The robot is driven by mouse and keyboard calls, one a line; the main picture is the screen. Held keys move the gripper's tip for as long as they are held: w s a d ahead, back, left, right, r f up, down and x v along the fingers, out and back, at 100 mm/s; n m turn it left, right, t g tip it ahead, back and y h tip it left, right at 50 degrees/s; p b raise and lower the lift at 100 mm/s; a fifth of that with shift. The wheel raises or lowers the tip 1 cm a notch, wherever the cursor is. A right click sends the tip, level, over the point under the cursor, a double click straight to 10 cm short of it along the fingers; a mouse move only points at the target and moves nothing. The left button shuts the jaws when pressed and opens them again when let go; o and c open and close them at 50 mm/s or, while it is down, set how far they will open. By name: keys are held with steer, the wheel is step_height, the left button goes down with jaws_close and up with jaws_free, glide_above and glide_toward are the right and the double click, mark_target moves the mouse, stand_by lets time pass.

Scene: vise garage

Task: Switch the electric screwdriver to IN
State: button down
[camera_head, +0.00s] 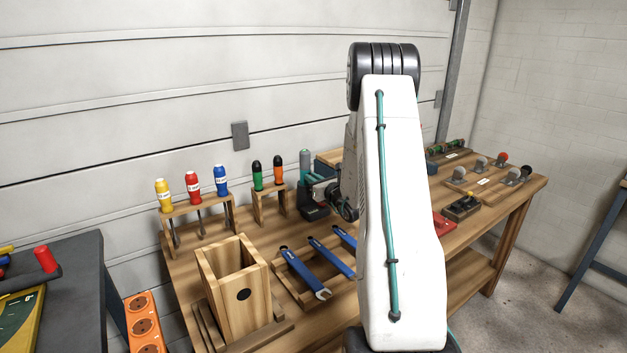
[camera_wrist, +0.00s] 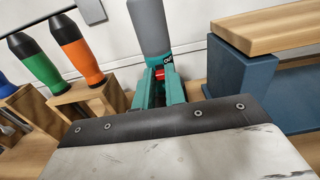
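The electric screwdriver (camera_wrist: 152,28) has a grey upper body and stands upright on the workbench. In the head view its grey top (camera_head: 305,158) shows above a dark base (camera_head: 313,212). In the wrist view a red switch (camera_wrist: 158,74) shows low on its near side, beside a small dark label with white lettering too small to read surely. My gripper (camera_wrist: 159,90) is at the screwdriver's front, its two teal fingers apart with the red switch showing between and beyond them. I cannot tell whether they touch it. In the head view my gripper (camera_head: 318,185) is partly hidden.
Green and orange screwdrivers (camera_head: 267,172) stand in a wooden rack just left. A blue block with a wooden top (camera_wrist: 262,70) is close on the right. Blue wrenches (camera_head: 318,262) lie in a tray in front. A wooden box (camera_head: 237,290) stands front left.

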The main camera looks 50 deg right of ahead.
steer(key=shift+f, duration=1.05)
steer(key=c, duration=1.5)
jaws_free()
steer(key=shift+o, duration=0.3)
steer(key=v, duration=0.7)
steer(key=shift+s, duration=0.4)
steer(key=shift+a, duration=0.1)
